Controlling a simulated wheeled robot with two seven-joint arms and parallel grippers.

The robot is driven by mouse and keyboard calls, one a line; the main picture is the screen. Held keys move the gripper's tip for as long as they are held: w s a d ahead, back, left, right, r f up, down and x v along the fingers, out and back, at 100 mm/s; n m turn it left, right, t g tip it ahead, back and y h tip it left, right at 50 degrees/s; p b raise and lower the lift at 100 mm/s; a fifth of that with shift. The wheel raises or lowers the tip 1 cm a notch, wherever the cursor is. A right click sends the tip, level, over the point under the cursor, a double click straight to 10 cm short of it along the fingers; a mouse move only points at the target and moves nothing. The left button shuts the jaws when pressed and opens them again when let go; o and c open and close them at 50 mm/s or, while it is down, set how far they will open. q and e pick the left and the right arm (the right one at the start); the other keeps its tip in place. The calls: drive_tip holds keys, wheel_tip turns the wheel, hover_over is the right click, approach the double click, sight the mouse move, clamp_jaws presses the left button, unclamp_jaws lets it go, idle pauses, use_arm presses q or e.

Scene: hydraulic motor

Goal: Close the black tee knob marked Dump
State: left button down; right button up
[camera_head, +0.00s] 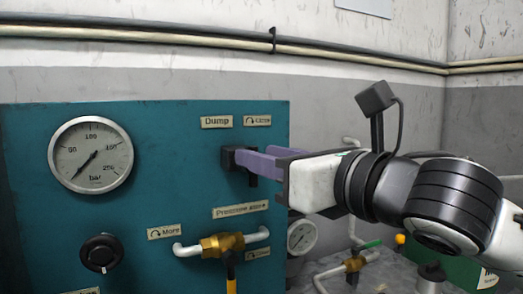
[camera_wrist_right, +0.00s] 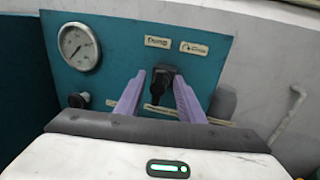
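The black tee knob (camera_head: 229,158) sticks out from the teal panel, below the label "Dump" (camera_head: 216,122). In the right wrist view the knob (camera_wrist_right: 161,86) shows between the two purple fingers of my right gripper (camera_wrist_right: 160,76). The fingers stand apart, one on each side of the knob, with a gap visible at the left finger; I cannot tell if the right finger touches it. In the head view the right gripper (camera_head: 248,160) comes in from the right and its fingertips reach the knob, hiding part of it. My left gripper is not in view.
The teal panel (camera_head: 180,190) carries a pressure gauge (camera_head: 90,155), a black round knob (camera_head: 100,253), and a brass valve (camera_head: 222,244) on a white pipe below my gripper. A smaller gauge (camera_head: 302,237) and another brass valve (camera_head: 355,263) stand at the right.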

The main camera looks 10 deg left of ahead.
drive_tip(key=shift+w+a, duration=0.45)
drive_tip(key=shift+w, duration=0.05)
clamp_jaws()
drive_tip(key=shift+f, duration=0.1)
drive_tip(key=shift+f, duration=0.1)
